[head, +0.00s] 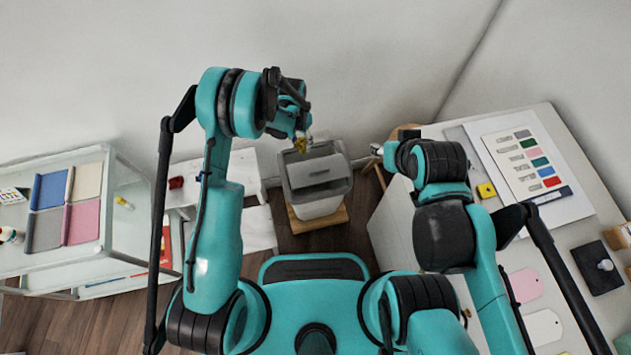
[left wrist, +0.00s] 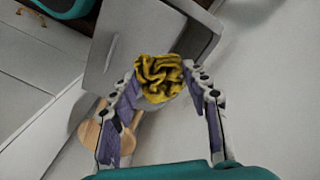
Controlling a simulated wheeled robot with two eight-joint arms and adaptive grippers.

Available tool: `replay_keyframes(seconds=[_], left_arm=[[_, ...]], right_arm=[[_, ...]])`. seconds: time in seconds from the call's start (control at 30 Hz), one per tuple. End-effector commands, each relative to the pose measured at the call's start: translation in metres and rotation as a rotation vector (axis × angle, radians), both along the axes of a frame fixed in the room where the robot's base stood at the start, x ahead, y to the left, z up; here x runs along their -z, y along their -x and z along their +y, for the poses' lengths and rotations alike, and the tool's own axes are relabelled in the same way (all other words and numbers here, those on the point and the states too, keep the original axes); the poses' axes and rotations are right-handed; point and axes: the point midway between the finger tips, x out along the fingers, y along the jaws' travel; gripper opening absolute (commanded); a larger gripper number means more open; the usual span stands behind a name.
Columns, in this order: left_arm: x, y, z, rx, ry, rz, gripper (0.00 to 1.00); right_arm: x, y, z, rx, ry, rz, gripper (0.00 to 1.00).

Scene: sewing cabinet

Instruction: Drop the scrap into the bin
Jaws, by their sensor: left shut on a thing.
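The scrap is a crumpled dark-yellow piece (head: 300,145), and it also shows in the left wrist view (left wrist: 159,77). My left gripper (head: 303,136) is shut on it, with one finger on each side in the left wrist view (left wrist: 160,84). The bin (head: 318,206) is a white body with a grey top, on a wooden base by the wall. In the left wrist view the grey bin (left wrist: 101,65) lies behind the scrap. The scrap appears over the bin's back-left edge; its height above it is hard to tell. My right gripper (head: 378,149) shows only partly, left of the worktable's far corner.
A glass-topped cart (head: 120,235) with coloured fabric squares stands at the left. A white low unit (head: 262,228) stands left of the bin. The worktable (head: 585,190) at the right holds a colour chart (head: 527,165) and small tools.

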Motion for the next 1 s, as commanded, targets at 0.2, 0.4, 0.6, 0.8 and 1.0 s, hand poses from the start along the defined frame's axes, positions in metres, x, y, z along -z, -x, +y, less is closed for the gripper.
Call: replay_keyframes(seconds=[0.2, 0.4, 0.6, 0.8, 1.0], left_arm=[[-0.001, -0.002, -0.019, -0.084, 0.003, 0.003, 0.40], [0.012, -0.002, -0.020, -0.089, 0.002, 0.003, 0.39], [0.036, -0.002, -0.020, -0.089, 0.002, 0.003, 0.39], [0.055, -0.002, -0.020, -0.088, 0.002, 0.003, 0.39], [0.057, -0.002, -0.020, -0.088, 0.002, 0.003, 0.39]], right_arm=[[0.003, 0.000, 0.000, 0.000, 0.000, 0.000, 0.40], [0.009, 0.000, 0.000, 0.000, 0.000, 0.000, 0.40], [0.020, 0.000, 0.000, 0.000, 0.000, 0.000, 0.40], [0.027, 0.000, 0.000, 0.000, 0.000, 0.000, 0.40], [0.027, 0.000, 0.000, 0.000, 0.000, 0.000, 0.40]])
